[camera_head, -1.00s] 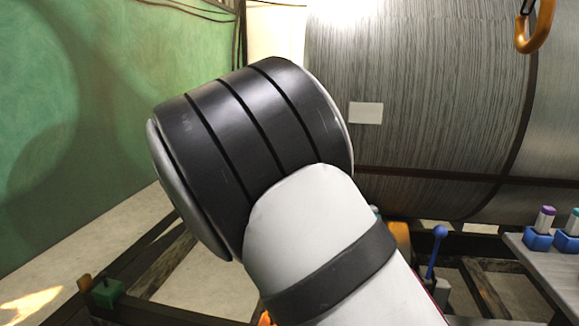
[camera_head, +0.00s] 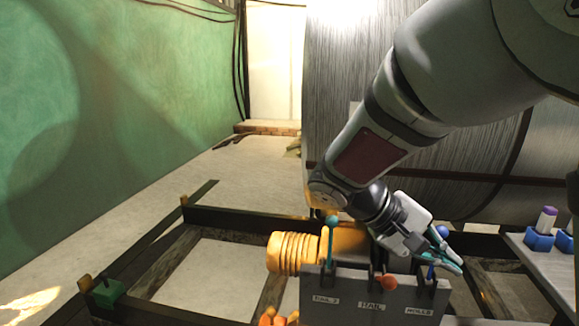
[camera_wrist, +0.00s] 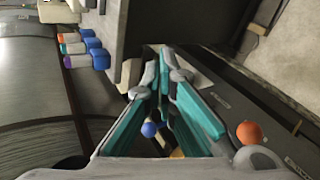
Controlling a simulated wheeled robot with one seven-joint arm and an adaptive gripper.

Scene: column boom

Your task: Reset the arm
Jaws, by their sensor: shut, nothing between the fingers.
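My arm (camera_head: 372,150) reaches down from the upper right in the head view. My gripper (camera_head: 458,266) is at its end, with teal finger pads, beside the right end of a grey labelled rack (camera_head: 345,287). In the wrist view my gripper (camera_wrist: 163,62) has its fingers drawn together at the tips, with nothing held. A blue ball-topped tool (camera_head: 442,232) is close behind the fingers; its blue ball (camera_wrist: 149,130) also shows between the finger links in the wrist view.
The rack also holds a teal-topped tool (camera_head: 332,222) and an orange-topped one (camera_head: 389,282). An orange ribbed part (camera_head: 290,253) lies behind it. A grey table (camera_head: 545,262) with blue holders (camera_head: 538,240) is at right. A large drum (camera_head: 420,60) stands behind. Floor at left is open.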

